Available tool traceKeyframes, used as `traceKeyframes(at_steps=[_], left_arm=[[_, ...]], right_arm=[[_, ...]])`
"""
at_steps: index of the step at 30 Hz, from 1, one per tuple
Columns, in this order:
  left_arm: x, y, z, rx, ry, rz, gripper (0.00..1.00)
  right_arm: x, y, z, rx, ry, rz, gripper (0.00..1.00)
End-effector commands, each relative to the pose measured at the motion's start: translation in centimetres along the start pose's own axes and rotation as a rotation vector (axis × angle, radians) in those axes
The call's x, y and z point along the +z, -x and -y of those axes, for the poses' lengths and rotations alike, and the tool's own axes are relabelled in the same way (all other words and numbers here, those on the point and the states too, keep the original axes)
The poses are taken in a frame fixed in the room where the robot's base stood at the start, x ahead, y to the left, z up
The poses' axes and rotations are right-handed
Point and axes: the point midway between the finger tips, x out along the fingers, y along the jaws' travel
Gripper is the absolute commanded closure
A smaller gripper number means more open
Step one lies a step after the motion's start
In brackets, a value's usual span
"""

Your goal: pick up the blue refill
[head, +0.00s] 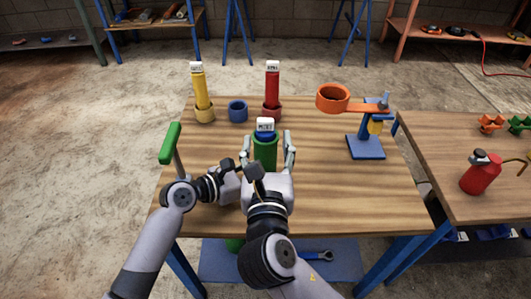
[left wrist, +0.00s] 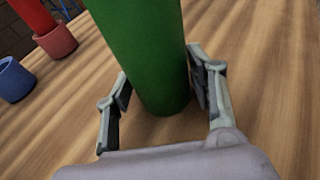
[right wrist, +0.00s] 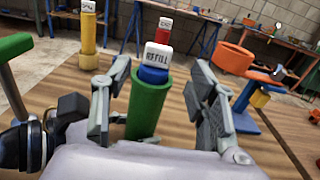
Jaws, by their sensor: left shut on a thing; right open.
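The blue refill (right wrist: 153,75) has a white cap labelled REFILL and stands upright in a green tube (head: 265,153) on the wooden table; only its top shows. My right gripper (head: 267,148) is open, with its fingers on either side of the tube in the head view. In the right wrist view the refill and tube stand between the open fingers, and I see no clear contact. My left gripper (left wrist: 160,98) is shut on the lower part of the green tube (left wrist: 150,45). In the head view its fingers are hidden behind my right gripper.
Behind stand a yellow refill (head: 199,88), an empty blue cup (head: 237,110) and a red refill (head: 272,85) in a red cup. An orange ring on a blue stand (head: 366,147) is at right. A green bar (head: 170,143) rises at left. The table's right front is clear.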

Motion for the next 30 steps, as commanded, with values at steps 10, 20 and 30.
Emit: traceKeyframes(at_steps=[10,20,30], left_arm=[[0.0,0.0,-0.1,0.002,-0.001,0.0,0.65],[0.0,0.0,-0.1,0.002,-0.001,0.0,0.65],[0.0,0.0,-0.1,0.002,-0.001,0.0,0.65]], right_arm=[[0.4,-3.4,-0.1,-0.002,-0.001,0.001,0.47],[0.7,-7.1,-0.3,-0.001,-0.001,-0.002,0.47],[0.7,-7.1,-0.3,-0.001,-0.001,-0.002,0.55]])
